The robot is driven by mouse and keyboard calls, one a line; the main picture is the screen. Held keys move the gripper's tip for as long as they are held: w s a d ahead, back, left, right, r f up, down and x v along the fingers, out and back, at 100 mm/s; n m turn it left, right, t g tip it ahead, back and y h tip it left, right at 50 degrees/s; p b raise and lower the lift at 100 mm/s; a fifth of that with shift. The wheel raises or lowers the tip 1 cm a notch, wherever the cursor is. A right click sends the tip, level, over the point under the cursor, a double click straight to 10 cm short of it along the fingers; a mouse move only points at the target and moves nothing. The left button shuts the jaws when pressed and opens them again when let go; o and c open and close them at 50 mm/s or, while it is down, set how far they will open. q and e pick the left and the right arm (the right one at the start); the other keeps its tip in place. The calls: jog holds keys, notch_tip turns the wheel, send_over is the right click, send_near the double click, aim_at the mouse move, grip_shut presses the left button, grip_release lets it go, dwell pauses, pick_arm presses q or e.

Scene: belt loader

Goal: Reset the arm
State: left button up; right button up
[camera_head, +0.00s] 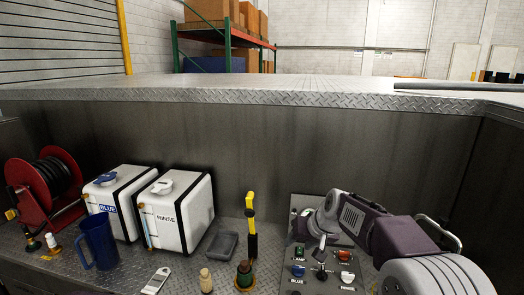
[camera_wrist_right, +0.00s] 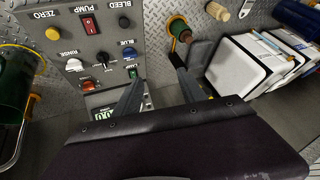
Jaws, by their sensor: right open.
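My right arm comes in from the lower right of the head view. Its gripper (camera_head: 320,243) hangs over a grey control panel (camera_head: 317,289) with labelled switches and knobs. In the right wrist view the two fingers (camera_wrist_right: 157,88) are spread apart with nothing between them. The panel (camera_wrist_right: 108,45) lies left of and behind the fingers there, with a lit display (camera_wrist_right: 104,114) partly hidden by one finger. The head view does not show clearly how far the fingertips are from the panel. My left gripper is in neither view.
Left of the panel stand a yellow-and-black handle (camera_head: 250,215), a brass fitting (camera_head: 244,275) and a grey tray (camera_head: 221,245). Further left are white tanks marked RINSE (camera_head: 185,215) and BLUE (camera_head: 120,200), a blue jug (camera_head: 100,243) and a red hose reel (camera_head: 45,190). A tread-plate ledge (camera_head: 240,96) runs behind.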

jog(key=s+d+f+g+h, duration=0.1)
jog(key=s+d+f, duration=0.1)
jog(key=s+f, duration=0.4)
jog(key=s+d+f+g+h+b, duration=0.1)
jog(key=s+f, duration=0.5)
jog(key=s, duration=0.6)
jog(key=s+d+f+g+b, duration=0.1)
jog(key=s+d+f, duration=0.3)
jog(key=s, duration=0.5)
notch_tip(320, 180, down, 2)
jog(key=shift+s+d+f+g+h, duration=0.25)
jog(key=shift+g+h, duration=0.15)
jog(key=shift+g, duration=0.4)
jog(key=shift+a, duration=0.1)
